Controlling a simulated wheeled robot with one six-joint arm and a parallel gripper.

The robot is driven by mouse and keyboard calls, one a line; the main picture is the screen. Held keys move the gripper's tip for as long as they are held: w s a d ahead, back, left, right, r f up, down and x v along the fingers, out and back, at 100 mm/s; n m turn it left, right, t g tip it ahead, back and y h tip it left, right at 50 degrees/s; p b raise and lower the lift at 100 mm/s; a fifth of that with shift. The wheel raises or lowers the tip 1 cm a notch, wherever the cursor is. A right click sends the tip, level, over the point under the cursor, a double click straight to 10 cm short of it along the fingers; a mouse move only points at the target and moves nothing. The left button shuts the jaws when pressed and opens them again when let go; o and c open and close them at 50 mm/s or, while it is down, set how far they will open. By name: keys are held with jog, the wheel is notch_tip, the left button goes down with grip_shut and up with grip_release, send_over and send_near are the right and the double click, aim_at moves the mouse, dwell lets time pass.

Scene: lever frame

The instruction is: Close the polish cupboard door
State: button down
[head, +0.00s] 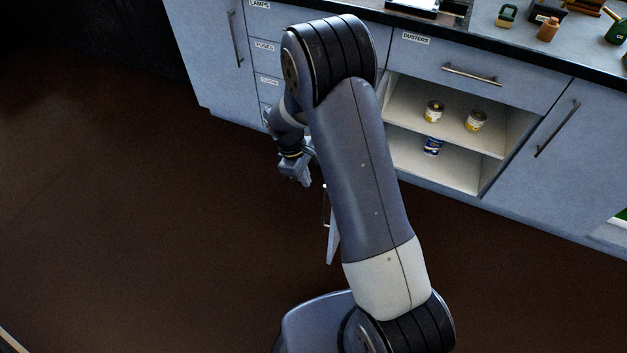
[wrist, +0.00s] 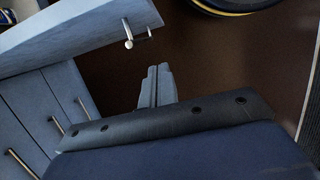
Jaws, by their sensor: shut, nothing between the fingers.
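The open cupboard (head: 445,167) under the "DUSTERS" drawer shows two yellow-and-white tins on its shelf and a blue tin below. Its door (head: 333,240) stands swung out into the room, mostly hidden behind my arm; no label on it can be read. In the wrist view the door (wrist: 75,32) crosses the upper left, with its bar handle (wrist: 128,36) on the side facing my gripper. My gripper (head: 298,176) is left of the door, on its handle side. In the wrist view my gripper (wrist: 157,84) is shut and empty, apparently apart from the door.
Left of the opening is a stack of labelled drawers (head: 266,48) and a closed door (head: 213,55); drawer handles also show in the wrist view (wrist: 22,163). Another closed door (head: 555,135) is on the right. Bottles stand on the worktop. The brown floor (head: 140,220) at left is clear.

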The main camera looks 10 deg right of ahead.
jog(key=s+d+f, duration=0.3)
jog(key=d+f, duration=0.2)
jog(key=f, duration=0.3)
jog(key=shift+s+f, duration=0.25)
jog(key=shift+d, duration=0.1)
